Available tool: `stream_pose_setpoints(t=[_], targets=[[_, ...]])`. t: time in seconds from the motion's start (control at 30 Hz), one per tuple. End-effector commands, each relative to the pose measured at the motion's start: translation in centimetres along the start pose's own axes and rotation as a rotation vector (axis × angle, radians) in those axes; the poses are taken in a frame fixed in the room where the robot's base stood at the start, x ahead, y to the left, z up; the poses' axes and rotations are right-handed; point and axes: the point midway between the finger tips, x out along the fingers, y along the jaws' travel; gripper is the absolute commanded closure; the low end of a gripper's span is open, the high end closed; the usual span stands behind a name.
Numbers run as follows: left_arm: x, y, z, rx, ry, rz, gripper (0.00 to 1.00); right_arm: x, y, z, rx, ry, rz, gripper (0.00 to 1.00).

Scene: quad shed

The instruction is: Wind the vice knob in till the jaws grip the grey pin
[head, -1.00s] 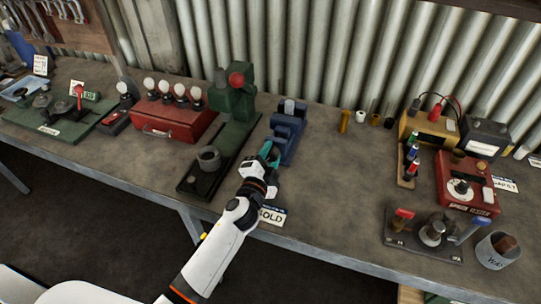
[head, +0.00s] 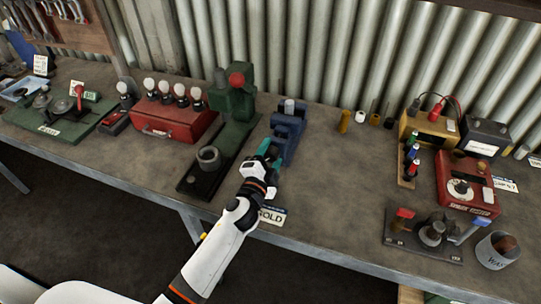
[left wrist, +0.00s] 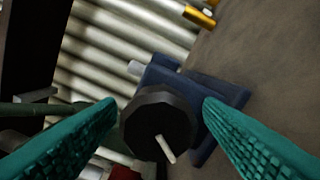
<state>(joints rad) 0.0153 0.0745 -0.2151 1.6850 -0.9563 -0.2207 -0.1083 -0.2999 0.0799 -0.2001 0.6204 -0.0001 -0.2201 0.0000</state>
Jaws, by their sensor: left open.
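The blue vice (head: 287,140) stands on the bench in the middle of the head view. The grey pin (head: 289,106) stands upright at its top, and its pale end also shows in the left wrist view (left wrist: 137,68). I cannot tell whether the jaws touch it. The dark round vice knob (left wrist: 158,122), with a pale stub on its face, faces the left wrist camera. My left gripper (head: 268,154) is at the vice's near end. Its teal fingers are open, one on each side of the knob, with visible gaps. My right gripper is out of view.
A green press (head: 235,120) with a dark base stands close to the left of the vice. A "SOLD" card (head: 272,216) lies near the bench's front edge. Bare bench (head: 335,185) is free to the right. A brass cylinder (head: 345,121) stands behind.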

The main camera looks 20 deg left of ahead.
Motion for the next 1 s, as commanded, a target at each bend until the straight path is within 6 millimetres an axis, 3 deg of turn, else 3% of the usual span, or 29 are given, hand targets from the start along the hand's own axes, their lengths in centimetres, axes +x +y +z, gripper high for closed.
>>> stream_pose_setpoints(t=[0.23, 0.7, 1.0], targets=[[-0.9, -0.1, -0.1, -0.001, 0.0, 0.0, 0.39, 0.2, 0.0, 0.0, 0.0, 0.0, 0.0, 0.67], [-10.1, -0.2, -0.1, 0.0, 0.0, -0.001, 0.39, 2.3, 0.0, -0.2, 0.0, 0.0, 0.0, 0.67], [-12.0, 0.0, 0.0, 0.0, 0.0, 0.0, 0.39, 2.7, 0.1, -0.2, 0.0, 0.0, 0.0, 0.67]])
